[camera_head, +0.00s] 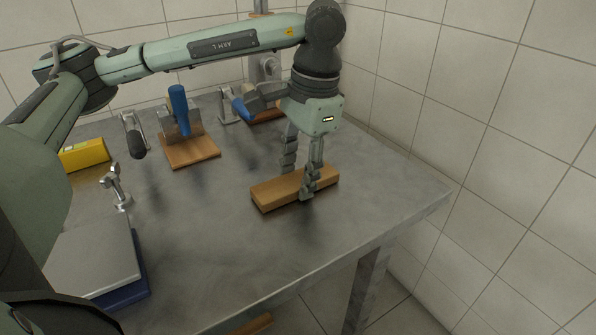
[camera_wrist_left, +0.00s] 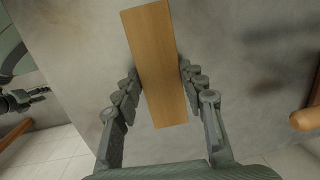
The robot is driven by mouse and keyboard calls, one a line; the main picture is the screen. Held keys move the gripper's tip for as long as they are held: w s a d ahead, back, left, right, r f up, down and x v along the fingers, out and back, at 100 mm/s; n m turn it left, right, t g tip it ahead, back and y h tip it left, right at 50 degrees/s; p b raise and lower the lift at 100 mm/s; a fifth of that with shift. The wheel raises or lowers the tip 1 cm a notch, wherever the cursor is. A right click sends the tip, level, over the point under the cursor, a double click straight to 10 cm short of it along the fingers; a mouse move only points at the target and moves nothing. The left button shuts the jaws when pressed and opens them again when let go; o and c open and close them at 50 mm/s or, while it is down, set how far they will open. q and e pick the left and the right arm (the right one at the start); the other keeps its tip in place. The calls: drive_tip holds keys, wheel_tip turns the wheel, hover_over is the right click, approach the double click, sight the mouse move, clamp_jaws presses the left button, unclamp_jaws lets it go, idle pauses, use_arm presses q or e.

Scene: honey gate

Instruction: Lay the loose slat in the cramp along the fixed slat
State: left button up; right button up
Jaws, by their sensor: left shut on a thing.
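A plain wooden slat (camera_head: 272,193) is at the right part of the grey table. My left gripper (camera_head: 306,190) points down and is shut on it, one finger on each long side. In the left wrist view the slat (camera_wrist_left: 157,60) runs lengthwise between the fingers (camera_wrist_left: 157,85). I cannot tell whether it touches the table. Two clamp-like fixtures with blue handles and wooden bases stand farther back: one at centre left (camera_head: 190,152), one (camera_head: 243,105) partly behind my left gripper. I cannot make out which holds the fixed slat. What looks like my right gripper (camera_wrist_left: 30,97) shows small at the wrist view's left.
A yellow block (camera_head: 84,154) and a grey plate on a blue base (camera_head: 95,262) are at the left. Metal stands (camera_head: 116,186) are near them. Tiled walls (camera_head: 480,110) close off the back and right. The table (camera_head: 210,235) is clear in front of the slat.

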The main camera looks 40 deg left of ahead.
use_arm(q)
drive_tip(key=shift+f, duration=0.1)
drive_tip(key=o, duration=1.3)
